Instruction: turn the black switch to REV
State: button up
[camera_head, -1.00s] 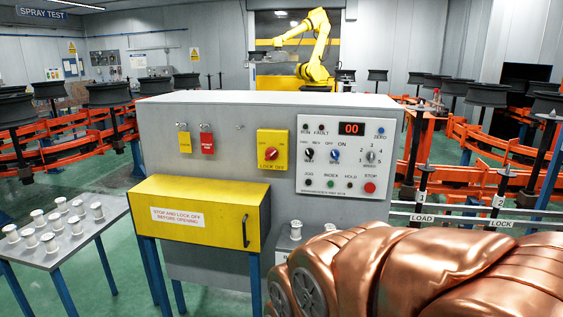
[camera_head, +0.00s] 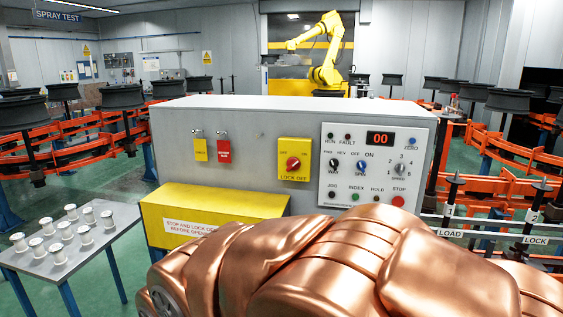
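The black switch (camera_head: 334,164) is a small black knob at the left of the white control panel (camera_head: 410,178), under small FWD and REV labels. Its exact pointing direction is too small to tell. A blue knob (camera_head: 362,167) marked OFF and ON sits just to its right. My copper-coloured arm fills the lower middle and right of the picture, in front of the cabinet and below the panel. My gripper is not in view, so its place relative to the switch cannot be seen.
The grey cabinet (camera_head: 270,122) also carries a red knob on a yellow LOCK OFF plate (camera_head: 294,158) and hanging yellow and red tags. A yellow box (camera_head: 190,212) juts out below. A table (camera_head: 110,240) with white spools stands left. LOAD and LOCK levers (camera_head: 450,195) stand right.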

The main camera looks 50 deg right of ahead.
aim_at(333, 163)
jog(key=u, duration=0.05)
jog(key=i, duration=0.65)
jog(key=z, duration=0.85)
jog(key=i, duration=0.6)
jog(key=z, duration=0.75)
